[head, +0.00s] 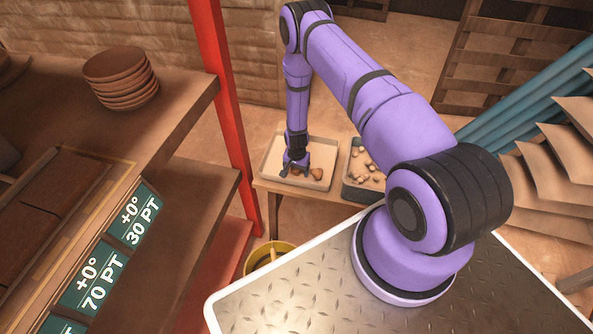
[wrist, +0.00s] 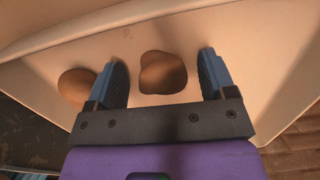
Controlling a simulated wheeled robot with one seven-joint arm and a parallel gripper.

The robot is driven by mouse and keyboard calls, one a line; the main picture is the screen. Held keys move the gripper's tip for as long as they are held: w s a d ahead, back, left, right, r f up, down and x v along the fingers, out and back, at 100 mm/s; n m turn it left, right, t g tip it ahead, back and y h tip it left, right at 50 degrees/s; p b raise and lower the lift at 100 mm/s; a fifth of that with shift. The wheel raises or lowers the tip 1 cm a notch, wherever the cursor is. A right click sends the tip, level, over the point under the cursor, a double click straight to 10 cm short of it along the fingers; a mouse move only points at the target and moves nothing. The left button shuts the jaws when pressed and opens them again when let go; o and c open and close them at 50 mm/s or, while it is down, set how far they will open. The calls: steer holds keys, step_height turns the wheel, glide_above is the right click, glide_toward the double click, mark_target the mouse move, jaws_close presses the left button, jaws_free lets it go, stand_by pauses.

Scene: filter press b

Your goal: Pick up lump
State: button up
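A brown lump (wrist: 162,73) lies on the floor of a pale tray (wrist: 130,35) in the wrist view, between the fingers of my gripper (wrist: 163,80) and a little beyond their tips. The fingers stand apart, with a gap on each side of the lump. A second brown lump (wrist: 76,86) lies just left of the left finger, partly hidden by it. In the head view my gripper (head: 291,168) points down into the tray (head: 322,183) on a low bench. One lump (head: 317,173) shows to its right there; the other is mostly hidden by the gripper.
A grey bin of small pale lumps (head: 364,172) stands right of the tray. A red post (head: 222,90) and a shelf with stacked brown dishes (head: 120,80) are at the left. A yellow-rimmed bucket (head: 270,256) is below the bench, and blue pipes (head: 520,95) are at the right.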

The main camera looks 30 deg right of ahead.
steer(key=c, duration=0.9)
steer(key=shift+r, duration=0.2)
